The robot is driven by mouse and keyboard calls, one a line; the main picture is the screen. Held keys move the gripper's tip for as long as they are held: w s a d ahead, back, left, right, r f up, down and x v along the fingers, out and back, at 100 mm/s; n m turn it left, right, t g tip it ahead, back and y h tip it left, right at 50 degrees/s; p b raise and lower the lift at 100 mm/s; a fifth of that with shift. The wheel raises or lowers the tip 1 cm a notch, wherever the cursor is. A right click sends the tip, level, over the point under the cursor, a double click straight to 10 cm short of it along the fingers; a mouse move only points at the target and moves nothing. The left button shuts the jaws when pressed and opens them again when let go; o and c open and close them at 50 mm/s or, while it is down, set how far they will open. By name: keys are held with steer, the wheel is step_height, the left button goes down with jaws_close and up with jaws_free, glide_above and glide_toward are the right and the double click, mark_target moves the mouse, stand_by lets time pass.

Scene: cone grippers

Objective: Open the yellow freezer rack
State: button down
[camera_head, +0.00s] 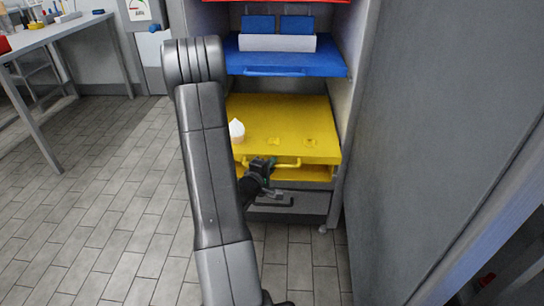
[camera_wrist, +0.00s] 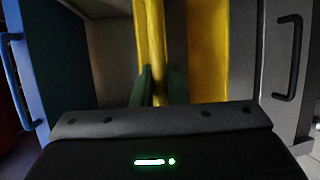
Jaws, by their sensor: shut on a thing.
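The yellow freezer rack (camera_head: 300,125) is the yellow shelf below the blue one in the tall grey cabinet. A yellow handle (camera_head: 289,165) runs along its front edge. My gripper (camera_head: 265,166) is at the left part of this handle. In the wrist view my gripper (camera_wrist: 161,85) has its two dark green fingers shut around the yellow handle bar (camera_wrist: 153,40). The yellow rack front (camera_wrist: 208,50) shows beside the bar in that view. My arm covers the left side of the rack in the head view. How far the rack stands out is hard to tell.
A blue rack (camera_head: 330,67) with blue items sits above. A white cone-shaped thing (camera_head: 237,129) stands on the yellow rack's left. A grey drawer with a dark handle (camera_head: 274,203) is below. A large grey panel (camera_head: 430,120) bounds the right. The tiled floor (camera_head: 110,200) at left is clear.

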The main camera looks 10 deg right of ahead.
steer(key=s+a+b, duration=0.2)
steer(key=s+a, duration=0.2)
steer(key=s, duration=1)
steer(key=shift+s, duration=0.2)
steer(key=c, duration=1.5)
jaws_free()
steer(key=shift+o, duration=0.2)
steer(key=p+v, duration=0.2)
steer(key=v, duration=1.1)
steer(key=shift+s+a, duration=0.25)
steer(key=shift+s, duration=0.05)
steer(key=shift+w+d, duration=0.1)
